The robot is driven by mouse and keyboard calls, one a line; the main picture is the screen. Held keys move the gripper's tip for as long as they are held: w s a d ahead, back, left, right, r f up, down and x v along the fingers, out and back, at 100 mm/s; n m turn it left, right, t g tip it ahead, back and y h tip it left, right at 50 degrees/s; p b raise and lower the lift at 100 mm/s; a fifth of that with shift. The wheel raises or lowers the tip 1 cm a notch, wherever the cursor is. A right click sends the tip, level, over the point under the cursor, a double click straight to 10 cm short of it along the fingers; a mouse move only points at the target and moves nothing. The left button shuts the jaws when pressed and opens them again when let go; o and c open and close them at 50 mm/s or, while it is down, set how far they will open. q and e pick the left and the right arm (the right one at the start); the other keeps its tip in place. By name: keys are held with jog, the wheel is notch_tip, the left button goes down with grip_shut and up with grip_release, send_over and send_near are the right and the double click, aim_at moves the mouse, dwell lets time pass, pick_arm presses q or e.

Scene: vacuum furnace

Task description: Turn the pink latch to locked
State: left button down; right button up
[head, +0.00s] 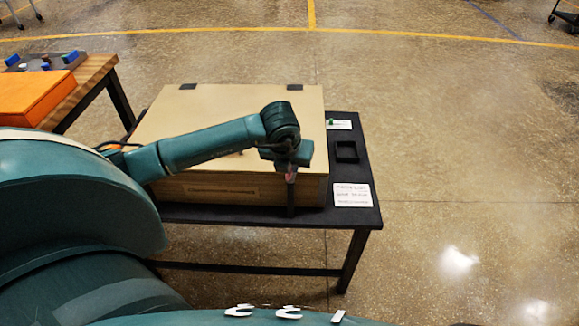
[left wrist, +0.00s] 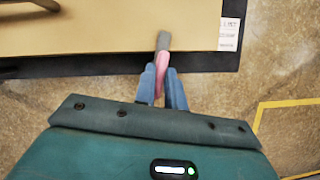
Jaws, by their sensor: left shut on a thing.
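The pink latch (left wrist: 160,80) is at the front edge of the tan box (left wrist: 110,25), with a grey end (left wrist: 163,41) pointing toward the box in the left wrist view. My left gripper (left wrist: 161,88) is shut on the latch, with one blue finger on each side of it. In the head view my left gripper (head: 291,168) hangs at the front right of the box (head: 215,120), and only a small bit of pink shows below it. The latch's locked or unlocked state cannot be read. My right gripper is out of view.
The box stands on a dark table (head: 250,216), its lid flat with two black hinges at the back. A printed white card (head: 352,195) and a small black tray (head: 345,152) lie to the right. A wooden table with an orange box (head: 35,93) is at left.

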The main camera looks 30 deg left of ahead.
pick_arm(q)
jog(key=shift+n+g+y+b, duration=0.3)
jog(key=shift+n+y+b, duration=0.1)
jog(key=shift+n, duration=0.8)
jog(key=c, duration=1.5)
grip_release()
jog(key=shift+o, duration=0.2)
jog(key=shift+d, duration=0.1)
jog(key=v, duration=1.3)
jog(key=shift+d, duration=0.15)
